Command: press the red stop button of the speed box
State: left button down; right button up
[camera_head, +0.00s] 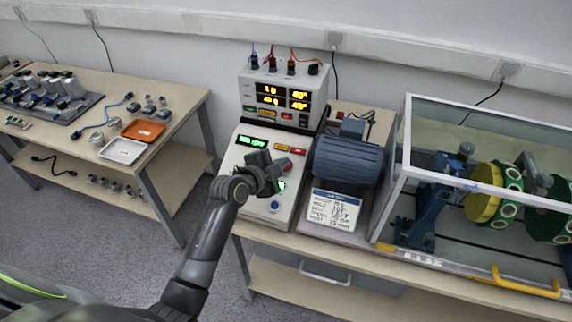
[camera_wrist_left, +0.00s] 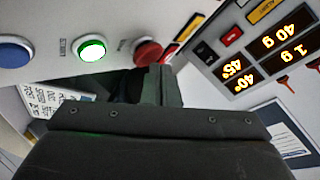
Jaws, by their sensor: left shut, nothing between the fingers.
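The speed box (camera_head: 248,177) is a pale sloped box at the front of the right bench, with a lit green display (camera_head: 251,141). In the left wrist view its red stop button (camera_wrist_left: 148,52) sits in a row with a lit green button (camera_wrist_left: 92,48) and a blue button (camera_wrist_left: 14,51). My left gripper (camera_head: 273,171) is over the button panel, shut and empty. In the left wrist view its dark fingertips (camera_wrist_left: 160,84) are just beside and below the red button. I cannot tell whether they touch it. In the head view the gripper largely hides the red button. My right gripper is not in view.
A display unit (camera_head: 283,92) with cables stands behind the box. A blue motor (camera_head: 347,160) and a printed card (camera_head: 333,209) are to its right. A clear-walled guard (camera_head: 405,150) surrounds the rotor further right. A separate left bench (camera_head: 180,105) holds trays and parts.

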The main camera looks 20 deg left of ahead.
pick_arm(q)
jog(key=shift+w+f+b, duration=0.15)
jog(key=shift+f+b, duration=0.2)
jog(key=shift+b, duration=0.1)
dwell(0.6)
jog(key=shift+s+r+p, duration=0.35)
jog(key=shift+r+p, duration=0.35)
jog(key=r+p, duration=0.1)
jog(key=s+r+p, duration=0.1)
jog(key=r+p, duration=0.1)
jog(key=s+r+p, duration=0.1)
jog(key=shift+r, duration=0.25)
jog(key=shift+s, duration=0.1)
dwell(0.6)
